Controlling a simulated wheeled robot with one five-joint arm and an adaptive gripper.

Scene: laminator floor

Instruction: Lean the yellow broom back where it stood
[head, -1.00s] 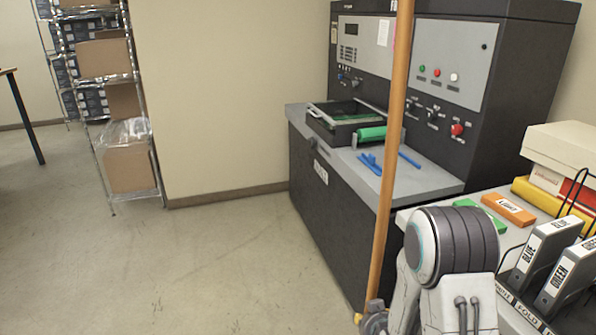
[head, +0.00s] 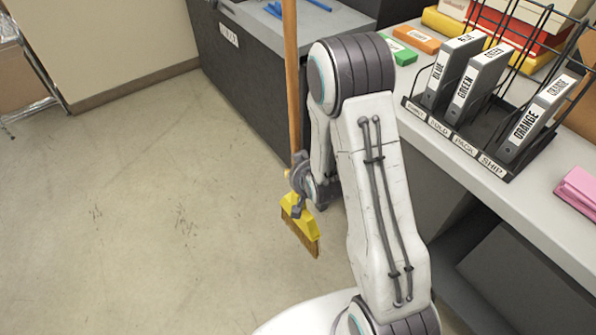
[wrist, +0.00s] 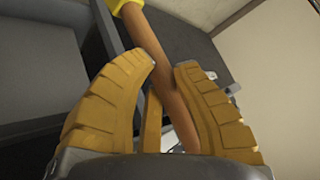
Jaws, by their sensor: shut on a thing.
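The yellow broom has an orange-brown wooden handle (head: 290,75) and a yellow head with brown bristles (head: 300,225). In the head view it is nearly upright, bristles down, in front of the dark machine. My gripper (head: 298,182) is shut on the handle just above the broom head. In the wrist view the handle (wrist: 150,40) passes between the two yellow fingers of my gripper (wrist: 168,75), with a bit of yellow at the top edge. I cannot tell whether the bristles touch the floor. The top of the handle is out of view.
The dark machine (head: 245,85) with a grey top stands behind the broom. A counter (head: 440,150) at right holds a black rack with labelled binders (head: 478,80) and a pink stack (head: 577,192). The floor (head: 130,220) at left is clear.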

